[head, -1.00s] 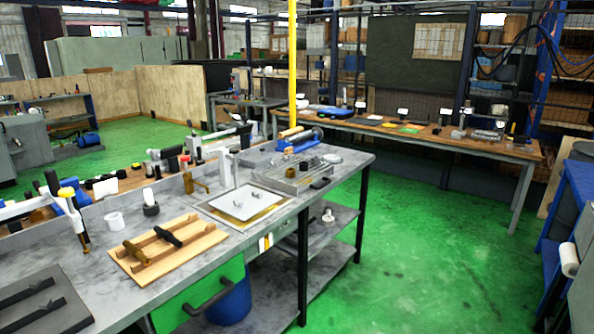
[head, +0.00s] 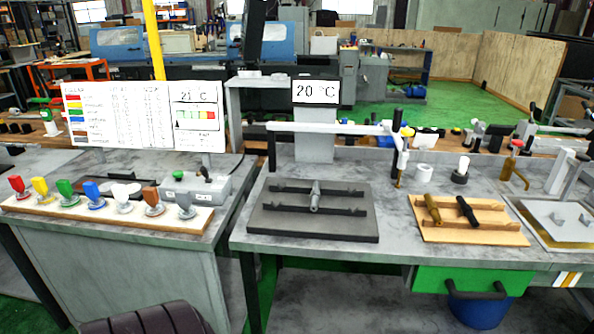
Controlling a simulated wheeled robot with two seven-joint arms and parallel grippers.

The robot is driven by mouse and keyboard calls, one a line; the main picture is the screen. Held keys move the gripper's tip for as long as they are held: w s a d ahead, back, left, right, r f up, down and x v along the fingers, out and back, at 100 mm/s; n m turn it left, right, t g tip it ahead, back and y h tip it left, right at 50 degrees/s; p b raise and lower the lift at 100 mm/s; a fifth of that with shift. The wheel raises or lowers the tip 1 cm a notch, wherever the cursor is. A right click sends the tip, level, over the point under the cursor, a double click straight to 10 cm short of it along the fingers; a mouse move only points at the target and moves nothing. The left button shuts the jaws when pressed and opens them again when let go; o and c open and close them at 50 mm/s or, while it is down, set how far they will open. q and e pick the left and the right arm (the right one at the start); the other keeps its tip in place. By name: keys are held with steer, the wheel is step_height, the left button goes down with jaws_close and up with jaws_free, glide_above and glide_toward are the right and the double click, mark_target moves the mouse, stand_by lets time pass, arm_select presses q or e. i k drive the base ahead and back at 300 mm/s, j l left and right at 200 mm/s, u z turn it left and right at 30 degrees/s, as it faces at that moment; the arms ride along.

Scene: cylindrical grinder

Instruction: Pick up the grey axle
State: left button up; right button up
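The grey axle (head: 315,196) lies across the two rails of a dark grey rack (head: 341,234) on the workbench, near the middle of the head view. It points roughly away from me. Nothing touches it from above and its visible length is clear. Neither of my grippers is in view.
A wooden rack (head: 485,238) to the right holds a brown axle (head: 432,208) and a black axle (head: 467,211). A white measuring arm (head: 330,128) stands behind the grey rack. Coloured-handled stamps (head: 65,193) stand in a row on the left bench. A dark rounded thing (head: 150,318) is at the bottom left.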

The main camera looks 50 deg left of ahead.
mark_target(314, 195)
steer(key=u, duration=1.55)
steer(key=i+j, duration=0.1)
steer(key=j, duration=0.2)
